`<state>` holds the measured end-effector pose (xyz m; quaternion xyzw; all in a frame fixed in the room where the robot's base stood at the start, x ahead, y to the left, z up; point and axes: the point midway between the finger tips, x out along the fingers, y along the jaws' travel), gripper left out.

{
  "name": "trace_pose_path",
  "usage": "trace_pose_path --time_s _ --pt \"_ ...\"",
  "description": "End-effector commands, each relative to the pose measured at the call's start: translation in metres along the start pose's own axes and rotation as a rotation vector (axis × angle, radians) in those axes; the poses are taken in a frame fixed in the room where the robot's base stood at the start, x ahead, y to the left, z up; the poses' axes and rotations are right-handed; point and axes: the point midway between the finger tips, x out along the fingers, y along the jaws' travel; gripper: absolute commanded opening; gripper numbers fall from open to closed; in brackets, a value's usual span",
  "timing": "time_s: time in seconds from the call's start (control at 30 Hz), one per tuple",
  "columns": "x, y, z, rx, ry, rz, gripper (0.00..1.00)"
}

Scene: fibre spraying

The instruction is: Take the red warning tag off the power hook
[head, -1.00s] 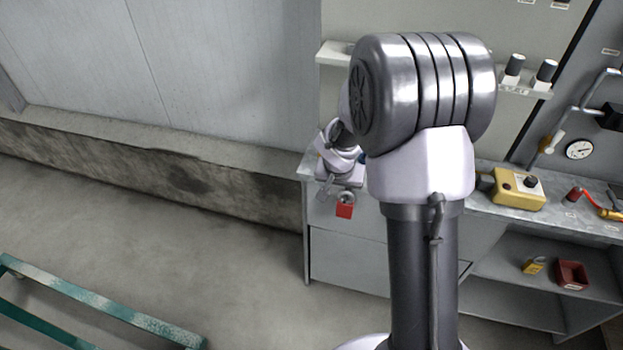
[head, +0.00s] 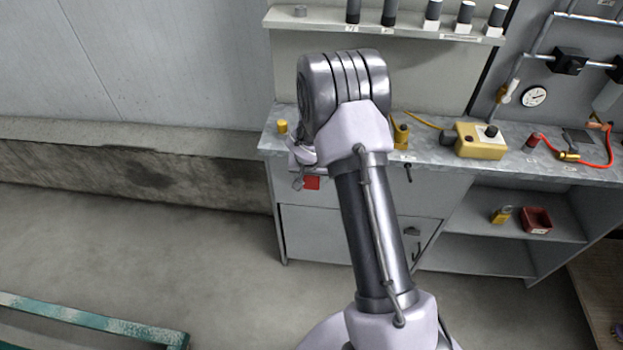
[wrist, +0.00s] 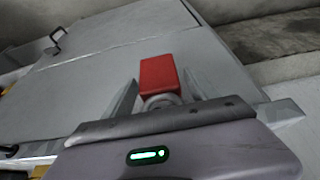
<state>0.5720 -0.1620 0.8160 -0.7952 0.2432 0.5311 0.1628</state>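The red warning tag (head: 312,183) hangs at the front of the bench, near its left end, just below the top edge. In the wrist view the tag (wrist: 158,75) is a red block between my two fingers, with a round grey piece (wrist: 160,100) at its near end. My gripper (wrist: 160,78) is open, one finger on each side of the tag, and a gap shows beside the round piece. I cannot tell whether either finger touches the tag. In the head view my gripper (head: 299,182) is small and partly hidden by my arm. The hook itself is not clear.
The grey bench (head: 590,172) carries a yellow control box (head: 480,142), a red cable (head: 608,150) and a small yellow cylinder (head: 282,127). A red bin (head: 537,220) and a yellow padlock (head: 501,215) sit on the lower shelf. A green rail (head: 80,318) is at lower left.

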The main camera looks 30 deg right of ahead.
Motion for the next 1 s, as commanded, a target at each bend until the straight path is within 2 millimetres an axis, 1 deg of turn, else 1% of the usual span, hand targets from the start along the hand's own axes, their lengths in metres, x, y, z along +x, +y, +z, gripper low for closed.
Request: trace_pose_path --time_s 0.03,0.1,0.17,0.2,0.3,0.57,0.67,0.73,0.77,0.8,0.87,0.97,1.0 --pt "0.000 0.000 0.000 0.000 0.000 0.000 0.55" --pt "0.000 0.000 0.000 0.000 0.000 0.000 0.41" --pt "0.000 0.000 0.000 0.000 0.000 0.000 0.30" --pt "0.000 0.000 0.000 0.000 0.000 0.000 0.22" --pt "0.000 0.000 0.000 0.000 0.000 0.000 0.05" --pt "-0.001 0.000 0.000 0.000 0.000 0.000 0.05" --pt "-0.008 0.000 -0.003 0.000 0.001 0.000 0.05" --pt "-0.017 0.000 -0.007 0.001 0.001 0.000 0.05" --pt "-0.018 0.000 -0.004 0.000 0.001 0.000 0.05" --pt "-0.016 0.000 0.005 -0.002 0.000 0.001 0.05" --pt "-0.019 -0.001 0.018 -0.004 0.001 0.000 0.05" --pt "-0.026 -0.001 0.042 -0.003 0.002 -0.001 0.05" --pt "-0.030 -0.001 0.054 -0.004 0.002 -0.001 0.05"
